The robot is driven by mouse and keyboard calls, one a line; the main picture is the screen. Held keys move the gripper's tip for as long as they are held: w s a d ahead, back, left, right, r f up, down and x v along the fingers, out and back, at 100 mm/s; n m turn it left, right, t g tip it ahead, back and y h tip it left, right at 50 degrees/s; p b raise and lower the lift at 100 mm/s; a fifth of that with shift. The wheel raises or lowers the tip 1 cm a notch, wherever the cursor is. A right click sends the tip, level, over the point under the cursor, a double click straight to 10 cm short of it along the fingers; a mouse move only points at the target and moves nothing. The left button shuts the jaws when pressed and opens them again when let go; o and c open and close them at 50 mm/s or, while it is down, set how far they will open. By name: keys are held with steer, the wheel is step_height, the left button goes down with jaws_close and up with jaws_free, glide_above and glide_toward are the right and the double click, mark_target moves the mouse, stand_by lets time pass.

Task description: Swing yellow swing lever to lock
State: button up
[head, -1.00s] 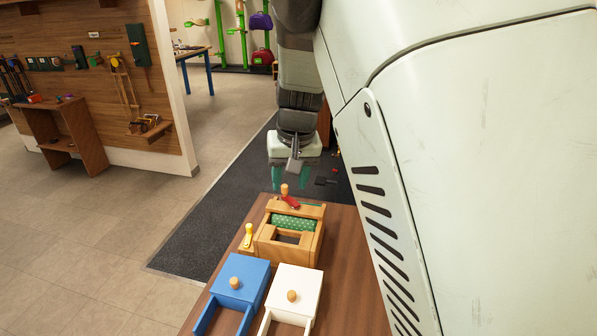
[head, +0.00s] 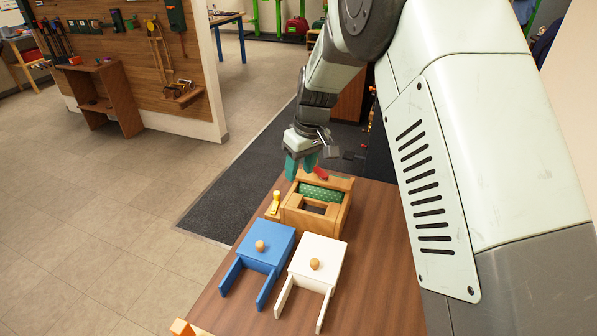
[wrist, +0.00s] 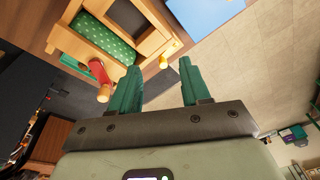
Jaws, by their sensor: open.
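The yellow swing lever (head: 276,203) stands at the left side of a wooden box frame (head: 331,221), with its pale knob upward. In the wrist view the yellow lever (wrist: 170,48) shows beyond the fingertips, near the frame's edge. My gripper (head: 300,169) has teal fingers and hangs above the frame's far left corner. In the wrist view my gripper (wrist: 158,70) is open and empty, with its fingers apart and the lever ahead of the gap. A red lever (head: 321,173) sits at the frame's far side, partly beside my fingers. Its knob (wrist: 103,94) shows in the wrist view.
A green dotted roller (head: 321,193) lies inside the frame. A blue box (head: 266,246) and a white box (head: 318,262), each with a round knob, stand in front on the brown table (head: 380,270). Bare tabletop lies to the right.

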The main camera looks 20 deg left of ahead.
mark_target(278, 192)
steer(key=w+a+f+n, duration=0.1)
steer(key=a+f+n, duration=0.1)
steer(key=n, duration=0.1)
steer(key=w+a+f+n+y, duration=0.1)
steer(key=f+n, duration=0.1)
steer(key=shift+w+g, duration=0.35)
steer(key=shift+g, duration=0.05)
steer(key=shift+w+a+f+n+y, duration=0.2)
steer(key=shift+w+a+n+y, duration=0.1)
steer(key=shift+w+n, duration=0.3)
steer(key=shift+w+a+f+n+y, duration=0.2)
steer(key=shift+w+n+y, duration=0.1)
steer(key=shift+w+n, duration=0.25)
steer(key=shift+w+a+n, duration=0.1)
steer(key=shift+w+n, duration=0.1)
steer(key=shift+n, duration=0.15)
steer(key=shift+a+f, duration=0.15)
steer(key=x, duration=1)
steer(key=shift+s+a+f, duration=0.1)
steer(key=shift+a, duration=0.05)
